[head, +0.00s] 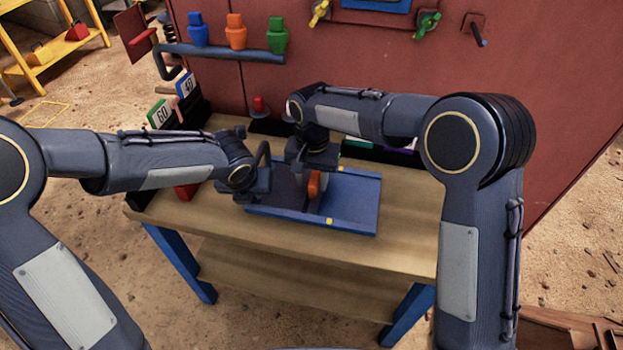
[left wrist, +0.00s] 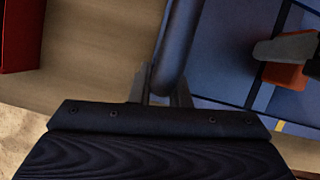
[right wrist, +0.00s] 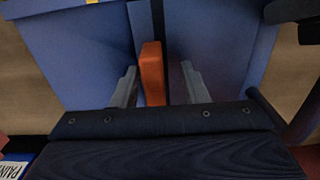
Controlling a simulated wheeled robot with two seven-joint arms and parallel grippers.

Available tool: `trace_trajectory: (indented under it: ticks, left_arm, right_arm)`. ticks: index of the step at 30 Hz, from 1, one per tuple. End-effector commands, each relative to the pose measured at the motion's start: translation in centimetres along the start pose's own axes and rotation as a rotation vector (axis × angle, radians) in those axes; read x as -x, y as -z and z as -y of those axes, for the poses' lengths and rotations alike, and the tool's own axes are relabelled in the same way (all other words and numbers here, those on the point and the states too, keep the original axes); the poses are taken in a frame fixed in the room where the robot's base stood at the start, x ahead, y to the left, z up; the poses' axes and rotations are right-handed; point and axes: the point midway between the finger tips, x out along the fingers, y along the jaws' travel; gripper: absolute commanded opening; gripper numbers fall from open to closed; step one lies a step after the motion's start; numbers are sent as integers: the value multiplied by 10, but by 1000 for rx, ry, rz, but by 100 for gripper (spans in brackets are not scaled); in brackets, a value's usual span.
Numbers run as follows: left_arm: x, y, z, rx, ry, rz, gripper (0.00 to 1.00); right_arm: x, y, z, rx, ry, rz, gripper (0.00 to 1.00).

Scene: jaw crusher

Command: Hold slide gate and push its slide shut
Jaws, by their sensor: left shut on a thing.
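The slide gate is a blue tray-like frame (head: 352,203) lying flat on the workbench, with an orange slide handle (head: 314,184) standing up near its middle. My left gripper (left wrist: 162,88) is shut on the dark bar handle (left wrist: 181,40) at the gate's left end; in the head view the arm partly hides this grip. My right gripper (right wrist: 158,85) is open over the gate, pointing down. Its fingers stand on either side of the orange handle (right wrist: 152,72), with gaps visible on both sides. The orange handle also shows in the left wrist view (left wrist: 287,75), beside a grey finger.
The wooden workbench (head: 400,222) has free room in front and right of the gate. A red box (head: 186,191) sits left of it, and numbered blocks (head: 160,114) stand at the back left. The red machine wall (head: 400,70) with a rail of coloured plugs rises behind.

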Motion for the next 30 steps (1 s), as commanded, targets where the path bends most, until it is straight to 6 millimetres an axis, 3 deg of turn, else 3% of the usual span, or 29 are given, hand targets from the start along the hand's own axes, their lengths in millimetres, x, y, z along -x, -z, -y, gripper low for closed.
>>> trace_trajectory:
  ticks: [15, 21, 30]
  left_arm:
    - [0, -2, -1, 4, -2, 3, 0]
    - [0, -2, -2, 5, -2, 3, 0]
    - [0, -2, -2, 5, -3, 3, 0]
  right_arm:
    - [98, 0, 2, 1, 5, -4, 40]
    - [114, 0, 2, 1, 3, -1, 40]
    - [115, 0, 1, 1, 2, 0, 40]
